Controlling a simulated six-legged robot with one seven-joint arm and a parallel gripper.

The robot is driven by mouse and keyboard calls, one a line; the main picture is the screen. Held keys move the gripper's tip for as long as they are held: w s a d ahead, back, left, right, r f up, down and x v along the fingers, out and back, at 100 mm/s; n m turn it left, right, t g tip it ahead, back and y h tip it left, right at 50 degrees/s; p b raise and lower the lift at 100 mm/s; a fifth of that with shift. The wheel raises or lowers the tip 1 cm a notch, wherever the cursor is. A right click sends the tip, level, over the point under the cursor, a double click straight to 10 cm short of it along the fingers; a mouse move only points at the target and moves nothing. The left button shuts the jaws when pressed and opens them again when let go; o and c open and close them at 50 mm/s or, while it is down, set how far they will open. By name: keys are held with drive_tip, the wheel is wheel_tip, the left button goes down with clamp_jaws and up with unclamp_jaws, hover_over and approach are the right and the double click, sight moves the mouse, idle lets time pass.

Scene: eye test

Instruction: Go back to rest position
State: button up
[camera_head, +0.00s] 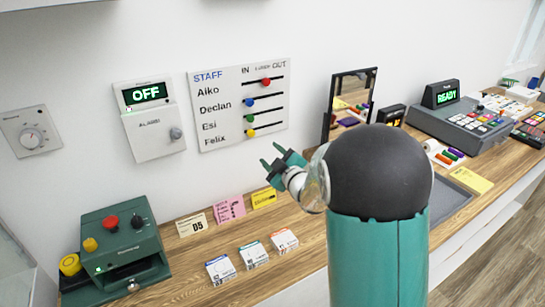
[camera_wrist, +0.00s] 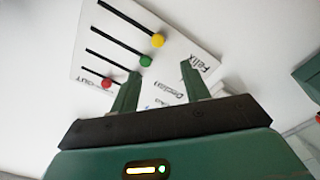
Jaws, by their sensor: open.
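My gripper (camera_head: 273,156) is open and empty, in front of the wall just below the staff board (camera_head: 215,105) in the head view. In the wrist view its two fingers (camera_wrist: 160,80) stand apart with the board, upside down and tilted, beyond them. The board has rows for Aiko, Declan, Esi and Felix. The red knob (camera_head: 266,82) is near mid-track; the blue knob (camera_head: 249,102), green knob (camera_head: 250,117) and yellow knob (camera_head: 251,133) sit toward the IN end. I cannot make out the blue knob in the wrist view. My arm covers part of the counter.
A wooden counter (camera_head: 190,270) runs along the wall. A green machine (camera_head: 125,240) stands at left, with small cards and boxes (camera_head: 252,255) beside it. A mirror (camera_head: 352,100) and a grey register (camera_head: 460,125) stand at right. An alarm panel (camera_head: 150,120) reads OFF.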

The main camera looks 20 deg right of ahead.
drive_tip(key=s+d+r+m+g+h, duration=0.2)
drive_tip(key=s+r+m+g+h, duration=0.35)
drive_tip(key=s, duration=0.55)
drive_tip(key=s+a+m+g, duration=0.2)
drive_tip(key=s+m+g, duration=0.1)
drive_tip(key=s, duration=1)
drive_tip(key=s+a+f+m+g, duration=0.1)
drive_tip(key=s+a+m+g, duration=0.2)
drive_tip(key=s, duration=1)
drive_tip(key=shift+f+y, duration=0.15)
drive_tip(key=shift+y, duration=0.3)
drive_tip(key=shift+s+a+m, duration=0.1)
drive_tip(key=shift+m, duration=0.15)
